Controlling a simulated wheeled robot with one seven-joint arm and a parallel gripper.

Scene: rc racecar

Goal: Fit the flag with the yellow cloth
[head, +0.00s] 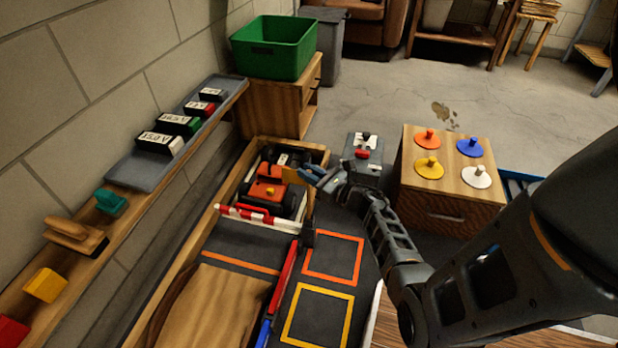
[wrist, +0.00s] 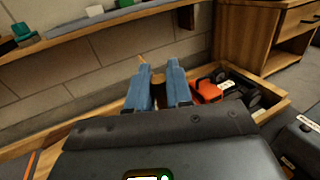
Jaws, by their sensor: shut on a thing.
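My gripper (head: 312,177) has blue fingers and is shut on the flag, above the right side of the wooden bay. The flag's yellow-orange cloth (head: 294,175) sticks out left of the fingers, and its thin pole (head: 309,205) hangs down below them to a dark lower end. In the wrist view, a brown part of the flag (wrist: 158,91) shows between the fingertips (wrist: 158,85). The orange-red racecar (head: 268,190) with black wheels stands in the bay behind and left of the flag. It also shows right of the fingers in the wrist view (wrist: 210,91). The flag's socket cannot be made out.
A red-and-white striped barrier (head: 258,218) lies before the car. A wooden cabinet with coloured knobs (head: 447,170) stands right. A grey wall shelf (head: 150,175) holds labelled boxes. A green bin (head: 273,47) stands behind.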

